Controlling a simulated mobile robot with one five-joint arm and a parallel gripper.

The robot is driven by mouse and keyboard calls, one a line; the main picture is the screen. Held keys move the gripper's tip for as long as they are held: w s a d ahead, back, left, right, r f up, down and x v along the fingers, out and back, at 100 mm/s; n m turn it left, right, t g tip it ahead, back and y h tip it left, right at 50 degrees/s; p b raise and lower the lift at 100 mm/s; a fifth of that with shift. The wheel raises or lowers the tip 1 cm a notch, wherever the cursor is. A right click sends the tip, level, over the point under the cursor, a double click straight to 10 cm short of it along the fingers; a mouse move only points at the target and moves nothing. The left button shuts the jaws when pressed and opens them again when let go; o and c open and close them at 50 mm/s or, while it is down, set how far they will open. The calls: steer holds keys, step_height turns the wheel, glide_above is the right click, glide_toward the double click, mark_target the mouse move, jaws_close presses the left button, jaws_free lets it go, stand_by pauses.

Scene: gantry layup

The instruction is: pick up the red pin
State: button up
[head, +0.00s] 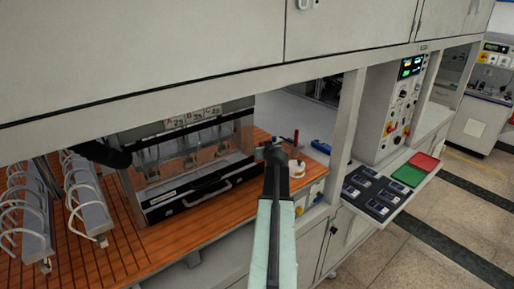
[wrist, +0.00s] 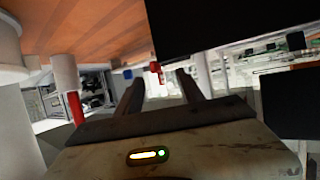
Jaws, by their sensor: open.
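The red pin (head: 296,137) stands upright above a white round holder (head: 297,168) near the right end of the wooden bench. In the wrist view, which looks upside down, a red pin (wrist: 76,107) sticks out of a white cylinder, left of my fingers. My gripper (head: 270,150) is beside the pin, just left of it in the head view. In the wrist view, my gripper (wrist: 162,88) has its two dark fingers apart with nothing between them close up. Whether the fingers are level with the pin is hard to tell.
A clear-fronted case (head: 190,165) stands left of my gripper on the wooden bench (head: 195,232). A blue object (head: 320,146) lies right of the pin. A cabinet overhang (head: 200,60) runs above the bench. A shelf at right carries dark devices (head: 372,190) and red and green trays.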

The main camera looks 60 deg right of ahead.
mark_target(262, 144)
steer(key=shift+b+x, duration=0.5)
steer(key=shift+x, duration=0.95)
steer(key=w+d, duration=0.1)
steer(key=w+d+b, duration=0.1)
steer(key=d, duration=0.1)
steer(key=d+f, duration=0.1)
steer(key=shift+w+d+f, duration=0.1)
steer(key=shift+w+d, duration=0.05)
steer(key=shift+w, duration=0.25)
steer(key=shift+s, duration=0.1)
jaws_close()
